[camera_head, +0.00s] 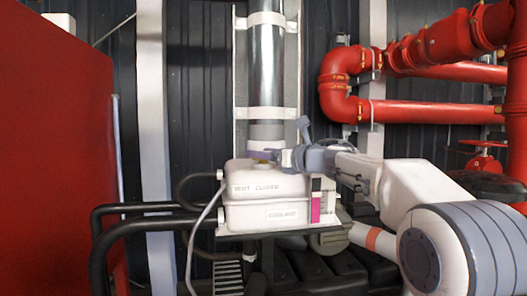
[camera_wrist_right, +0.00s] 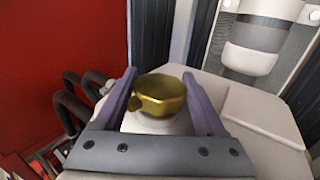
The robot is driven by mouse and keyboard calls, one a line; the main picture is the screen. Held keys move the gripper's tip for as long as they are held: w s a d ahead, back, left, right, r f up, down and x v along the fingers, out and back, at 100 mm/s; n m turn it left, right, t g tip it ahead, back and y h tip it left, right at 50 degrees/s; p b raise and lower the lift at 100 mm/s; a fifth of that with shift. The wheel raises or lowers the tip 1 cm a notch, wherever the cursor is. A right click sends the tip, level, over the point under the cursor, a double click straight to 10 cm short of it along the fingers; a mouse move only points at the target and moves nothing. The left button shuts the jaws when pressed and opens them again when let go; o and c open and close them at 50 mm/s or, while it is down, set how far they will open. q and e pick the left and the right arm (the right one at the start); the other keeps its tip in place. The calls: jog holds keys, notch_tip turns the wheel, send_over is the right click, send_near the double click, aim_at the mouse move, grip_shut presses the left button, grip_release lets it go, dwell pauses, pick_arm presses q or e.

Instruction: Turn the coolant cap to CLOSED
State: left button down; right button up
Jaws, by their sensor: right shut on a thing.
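The coolant cap (camera_wrist_right: 160,95) is a gold, faceted knob with a small tab pointing to the lower left in the right wrist view. It sits on top of the white coolant tank (camera_head: 262,199), and a sliver of it shows in the head view (camera_head: 262,155). The tank front carries a "COOLANT" label and lettering above it that is hard to read. My right gripper (camera_wrist_right: 162,90) is shut on the cap, with one purple finger on each side. In the head view the right gripper (camera_head: 277,156) reaches in from the right over the tank top. My left gripper is not in view.
A vertical metal pipe (camera_head: 266,70) stands behind the tank. Red pipes (camera_head: 425,110) run at the upper right. Black hoses (camera_head: 140,225) bend around the tank's left side. A large red panel (camera_head: 55,150) fills the left.

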jog(key=shift+n+g+y, duration=0.6)
jog(key=shift+g, duration=0.1)
jog(key=o, duration=1.3)
jog(key=shift+s+d, duration=0.15)
jog(key=shift+d, duration=0.1)
jog(key=b+v, duration=0.6)
jog(key=v, duration=0.4)
